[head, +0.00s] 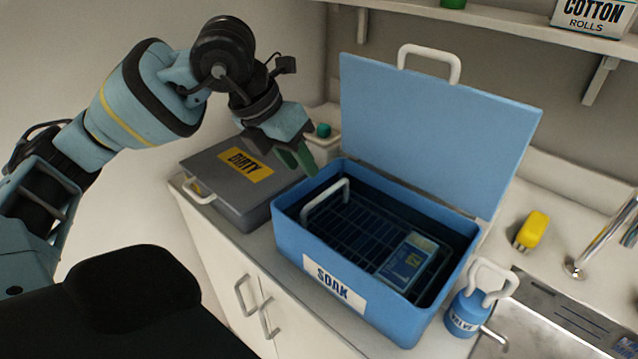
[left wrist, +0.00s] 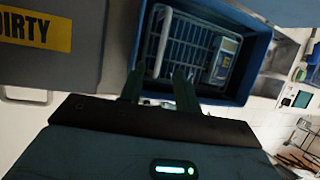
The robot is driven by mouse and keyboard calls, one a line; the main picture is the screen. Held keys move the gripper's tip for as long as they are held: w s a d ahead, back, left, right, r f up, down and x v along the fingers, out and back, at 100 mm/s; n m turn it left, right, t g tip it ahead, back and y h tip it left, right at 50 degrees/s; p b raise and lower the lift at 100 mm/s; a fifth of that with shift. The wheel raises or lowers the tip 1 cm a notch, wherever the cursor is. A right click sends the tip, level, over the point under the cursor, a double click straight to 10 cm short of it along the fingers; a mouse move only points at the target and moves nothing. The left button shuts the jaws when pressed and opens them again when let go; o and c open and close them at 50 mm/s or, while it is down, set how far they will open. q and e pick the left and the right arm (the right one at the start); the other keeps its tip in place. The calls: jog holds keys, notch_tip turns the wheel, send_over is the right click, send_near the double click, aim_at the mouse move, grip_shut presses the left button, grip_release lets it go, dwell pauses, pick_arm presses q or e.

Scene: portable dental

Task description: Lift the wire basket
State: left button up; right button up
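The wire basket (head: 345,228) sits inside the blue SOAK box (head: 290,225), whose lid (head: 435,125) stands open. The basket has a white handle (head: 326,194) at its left end. A blue packet (head: 406,262) lies in the basket. The basket also shows in the left wrist view (left wrist: 190,50). My left gripper (head: 296,159) is open and empty, above and just left of the box's back-left corner, apart from the handle. Its two fingers (left wrist: 158,86) are spread in the left wrist view. My right gripper is out of view.
A grey DIRTY box (head: 220,188) stands left of the SOAK box. A blue VALVE bottle (head: 463,315), a yellow object (head: 532,231) and a sink (head: 540,320) lie to the right. A shelf (head: 480,18) runs overhead.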

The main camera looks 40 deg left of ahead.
pick_arm(q)
jog(key=x, duration=0.7)
jog(key=shift+w+d+f, duration=0.15)
jog(key=shift+w+f, duration=0.05)
jog(key=shift+f, duration=0.05)
jog(key=shift+c, duration=0.2)
grip_shut()
